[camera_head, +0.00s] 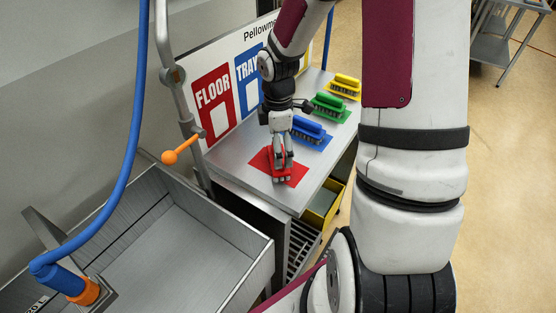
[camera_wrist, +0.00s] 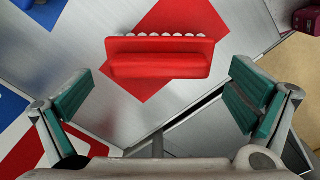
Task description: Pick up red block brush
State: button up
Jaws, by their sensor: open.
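The red block brush (camera_wrist: 160,63) lies on a red square mat (camera_wrist: 185,22) on the steel table. In the wrist view it is at the upper middle, with white bristle tufts along its far edge. My gripper (camera_wrist: 160,105) is open, its two green-padded fingers spread wide to the left and right of the brush's width. The brush is ahead of the fingertips, not between the pads. In the head view my gripper (camera_head: 281,165) is over the red mat (camera_head: 298,172) and covers most of the brush.
A blue brush (camera_head: 309,127), a green brush (camera_head: 330,103) and a yellow brush (camera_head: 345,83) stand in a row behind on the table. A sign board (camera_head: 212,92) stands along the left. A steel sink (camera_head: 170,255) with a blue hose (camera_head: 137,130) is at front left. A yellow bin (camera_head: 325,205) sits below.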

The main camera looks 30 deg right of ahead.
notch_tip(320, 180, down, 2)
jog(key=shift+f, duration=0.1)
jog(key=c, duration=1.2)
jog(key=shift+r, duration=0.6)
jog(key=r, duration=0.1)
jog(key=s+r, duration=0.1)
jog(key=shift+r, duration=0.35)
jog(key=shift+s+a+r+p, duration=0.2)
jog(key=shift+s+a+p, duration=0.4)
jog(key=shift+s, duration=1.85)
jog(key=shift+s+a+r+p, duration=0.25)
jog(key=shift+s+a+p, duration=0.25)
jog(key=shift+s, duration=2)
jog(key=shift+s+a+r+p, duration=0.2)
jog(key=shift+s+a+p, duration=0.4)
jog(key=shift+s, duration=1.85)
